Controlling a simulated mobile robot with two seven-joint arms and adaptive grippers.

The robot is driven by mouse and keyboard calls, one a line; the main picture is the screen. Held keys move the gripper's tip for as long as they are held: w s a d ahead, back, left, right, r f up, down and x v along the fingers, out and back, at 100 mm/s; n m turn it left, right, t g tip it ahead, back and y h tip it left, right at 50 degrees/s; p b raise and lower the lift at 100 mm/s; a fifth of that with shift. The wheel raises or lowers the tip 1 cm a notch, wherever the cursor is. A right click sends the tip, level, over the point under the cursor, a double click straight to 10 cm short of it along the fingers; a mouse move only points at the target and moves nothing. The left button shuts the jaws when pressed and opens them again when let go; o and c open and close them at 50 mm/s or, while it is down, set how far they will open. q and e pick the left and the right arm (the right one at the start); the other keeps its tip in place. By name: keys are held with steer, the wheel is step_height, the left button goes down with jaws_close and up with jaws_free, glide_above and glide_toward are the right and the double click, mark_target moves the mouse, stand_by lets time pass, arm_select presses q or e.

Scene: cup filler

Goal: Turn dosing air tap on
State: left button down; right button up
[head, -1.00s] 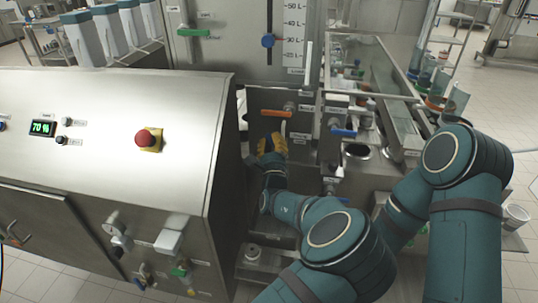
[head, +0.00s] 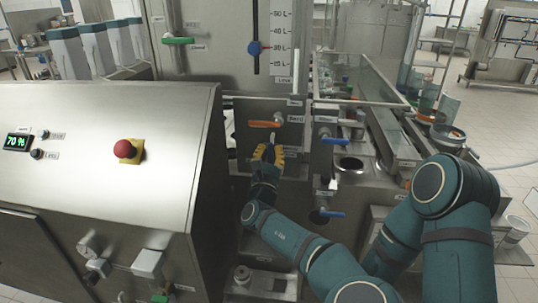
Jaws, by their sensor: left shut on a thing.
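My left gripper (head: 268,153), with yellow fingers, is in front of the steel panel in the middle of the head view. It is shut on a narrow pale upright piece (head: 271,139) that shows just above its fingertips. An orange tap handle (head: 262,124) lies level on the panel just above the gripper, apart from the fingers. Small labels sit beside the taps; they are too small to read surely, so I cannot tell which is the dosing air tap. My right gripper is not in view; only teal arm links show at the right.
Blue tap handles (head: 337,141) and (head: 331,213) are to the right of the gripper. The steel cabinet (head: 100,130) with a red button (head: 124,149) stands close on the left. A clear-covered conveyor (head: 370,95) runs at the back right.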

arm_select(q)
steer(key=shift+d+r, duration=0.1)
stand_by(0.3)
steer(key=c, duration=1)
jaws_free()
steer(key=shift+o, duration=0.2)
